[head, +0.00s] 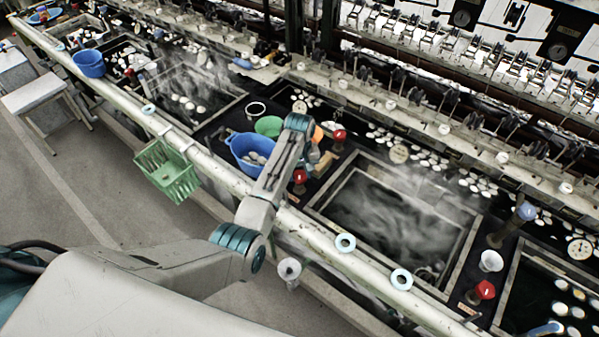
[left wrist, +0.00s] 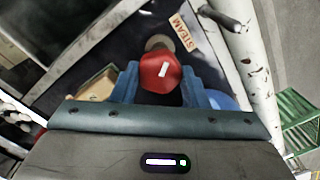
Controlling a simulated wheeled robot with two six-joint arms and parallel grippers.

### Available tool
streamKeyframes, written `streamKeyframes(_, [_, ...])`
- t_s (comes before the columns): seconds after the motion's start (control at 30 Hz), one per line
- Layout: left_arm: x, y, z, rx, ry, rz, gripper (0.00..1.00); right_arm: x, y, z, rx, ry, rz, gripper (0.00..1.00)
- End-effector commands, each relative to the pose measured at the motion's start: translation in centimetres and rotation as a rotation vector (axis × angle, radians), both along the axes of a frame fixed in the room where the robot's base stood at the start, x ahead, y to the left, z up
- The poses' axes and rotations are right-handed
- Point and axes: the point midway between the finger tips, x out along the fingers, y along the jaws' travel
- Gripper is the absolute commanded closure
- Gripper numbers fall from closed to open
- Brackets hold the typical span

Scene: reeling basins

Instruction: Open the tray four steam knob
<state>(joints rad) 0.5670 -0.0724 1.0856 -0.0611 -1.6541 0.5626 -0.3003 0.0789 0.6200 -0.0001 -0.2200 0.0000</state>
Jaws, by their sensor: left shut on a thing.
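A red steam knob (left wrist: 160,72) with a white mark on top sits between the two blue fingers of my left gripper (left wrist: 163,88) in the left wrist view. The gripper is shut on it. A "STEAM" label (left wrist: 186,33) lies just beyond the knob. In the head view this knob (head: 299,177) shows beside the forearm, at the front left corner of the middle steaming basin (head: 330,190). The arm partly hides the left gripper there. My right gripper is not in view.
A blue bowl (head: 246,150) and a green bowl (head: 269,126) stand left of the arm. Other red knobs stand behind (head: 338,136) and at the right (head: 485,290). A white pipe (head: 325,237) runs along the front, with a green basket (head: 167,172) hanging on it.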

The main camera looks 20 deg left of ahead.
Motion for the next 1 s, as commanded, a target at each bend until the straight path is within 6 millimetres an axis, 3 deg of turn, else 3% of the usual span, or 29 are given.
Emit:
streamKeyframes(0.6, [0.05,0.04,0.11,0.000,-0.001,0.577,0.82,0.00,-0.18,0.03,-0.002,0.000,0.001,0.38])
streamKeyframes(1.0, [0.06,0.04,0.13,0.000,-0.003,0.839,0.82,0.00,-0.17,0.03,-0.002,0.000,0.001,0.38])
